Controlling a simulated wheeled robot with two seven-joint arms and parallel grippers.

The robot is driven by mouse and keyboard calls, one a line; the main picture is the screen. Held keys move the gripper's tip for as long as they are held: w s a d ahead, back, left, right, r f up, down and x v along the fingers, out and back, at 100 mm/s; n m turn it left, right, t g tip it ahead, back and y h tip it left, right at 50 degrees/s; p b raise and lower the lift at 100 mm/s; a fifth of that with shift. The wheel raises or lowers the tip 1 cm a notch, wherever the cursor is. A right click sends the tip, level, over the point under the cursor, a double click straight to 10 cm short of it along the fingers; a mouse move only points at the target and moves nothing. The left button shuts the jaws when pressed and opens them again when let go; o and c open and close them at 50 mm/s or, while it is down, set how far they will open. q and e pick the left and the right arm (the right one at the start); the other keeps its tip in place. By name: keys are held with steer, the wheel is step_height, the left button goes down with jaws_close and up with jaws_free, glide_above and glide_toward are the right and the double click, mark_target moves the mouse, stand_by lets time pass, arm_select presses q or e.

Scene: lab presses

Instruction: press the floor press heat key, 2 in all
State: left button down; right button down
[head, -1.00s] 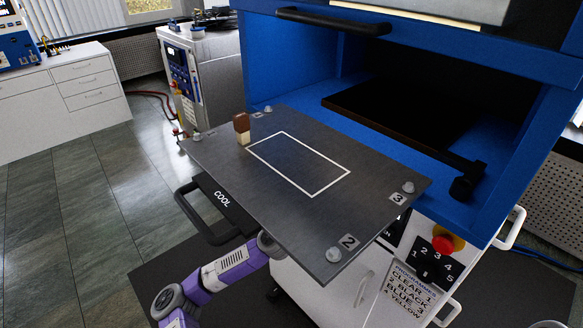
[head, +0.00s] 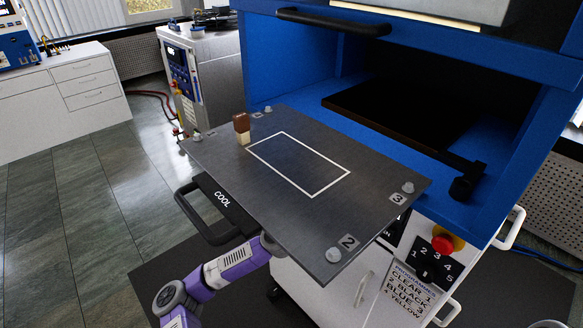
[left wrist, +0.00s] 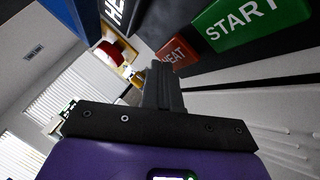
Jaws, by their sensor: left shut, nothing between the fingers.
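The red heat key (left wrist: 173,53), lettered HEAT, shows in the left wrist view, just beyond my fingertips and slightly to their right. My left gripper (left wrist: 157,70) is shut and empty. Its fingertips overlap the key's left edge in the picture; I cannot tell whether they touch it. In the head view the purple left arm reaches under the grey plate (head: 230,165), which hides the left gripper and the heat key. My right gripper is not in view.
A green START key (left wrist: 238,20) sits right of the heat key. A red stop button (left wrist: 108,56) on yellow is to the left.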

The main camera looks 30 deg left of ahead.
arm_select(q)
steer(key=shift+w+d, duration=0.1)
steer(key=shift+w, duration=0.25)
stand_by(0.3)
steer(key=shift+s, duration=0.1)
steer(key=shift+s+a, duration=0.25)
steer(key=shift+s, duration=0.45)
steer(key=shift+s+a+p, duration=0.15)
steer(key=shift+s+a, duration=0.2)
steer(key=shift+s, duration=0.4)
steer(key=shift+s+a+p, duration=0.2)
steer(key=shift+s+a, duration=0.1)
steer(key=shift+s, duration=0.5)
steer(key=shift+s+a+p, duration=0.15)
steer(key=shift+s+a, duration=0.2)
steer(key=shift+s, duration=0.4)
